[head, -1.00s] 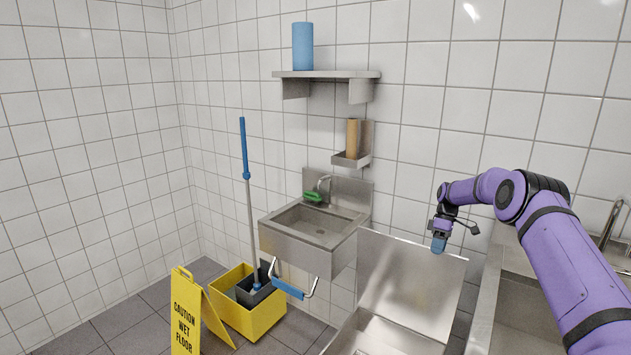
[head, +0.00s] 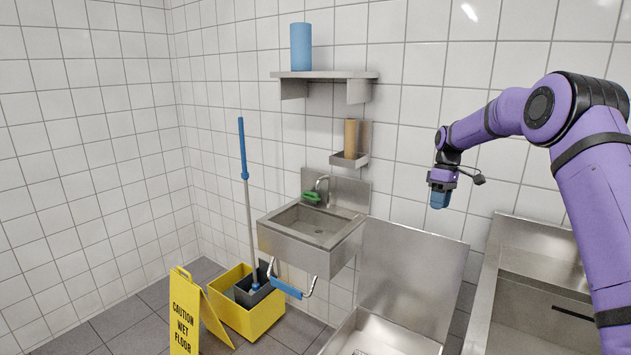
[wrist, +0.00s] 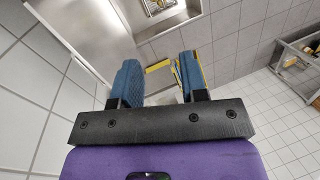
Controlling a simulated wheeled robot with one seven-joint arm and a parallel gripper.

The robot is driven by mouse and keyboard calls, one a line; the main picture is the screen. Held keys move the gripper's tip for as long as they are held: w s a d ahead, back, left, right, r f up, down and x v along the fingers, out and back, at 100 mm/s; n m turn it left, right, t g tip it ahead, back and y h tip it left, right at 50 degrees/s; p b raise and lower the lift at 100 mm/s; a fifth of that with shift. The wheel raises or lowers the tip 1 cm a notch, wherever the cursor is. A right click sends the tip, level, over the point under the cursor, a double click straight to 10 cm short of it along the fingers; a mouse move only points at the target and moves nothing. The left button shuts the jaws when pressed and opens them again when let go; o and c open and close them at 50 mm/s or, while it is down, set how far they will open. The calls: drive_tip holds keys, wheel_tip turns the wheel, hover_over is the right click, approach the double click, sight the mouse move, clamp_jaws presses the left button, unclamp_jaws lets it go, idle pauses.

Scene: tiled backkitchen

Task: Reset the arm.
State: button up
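My purple arm reaches in from the right in the head view. My gripper (head: 440,199) hangs with its blue fingers pointing down, above the upright steel panel behind the floor-level sink and in front of the tiled wall. In the wrist view my gripper (wrist: 156,80) shows two blue fingers set wide apart with nothing held between them. The gripper is open and touches nothing that I can see.
A wall sink (head: 291,225) with a green object is left of my gripper. A yellow bucket (head: 253,316) with a mop and a caution sign (head: 184,312) stand on the floor. A steel panel (head: 412,275) is below. A shelf (head: 325,75) holds a blue roll (head: 301,46).

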drive_tip(key=s+a+r+m+t+h, duration=0.1)
drive_tip(key=s+a+r+m+t, duration=0.15)
drive_tip(key=s+r, duration=0.8)
drive_tip(key=s+a+r+m+t, duration=0.1)
drive_tip(key=s+a+r+m, duration=0.15)
drive_tip(key=s+r, duration=0.85)
drive_tip(key=s+f+m+t, duration=0.2)
drive_tip(key=s, duration=1.3)
drive_tip(key=s+f+m+t, duration=0.2)
drive_tip(key=s, duration=1.3)
drive_tip(key=shift+a+f, duration=0.25)
drive_tip(key=shift+a, duration=0.15)
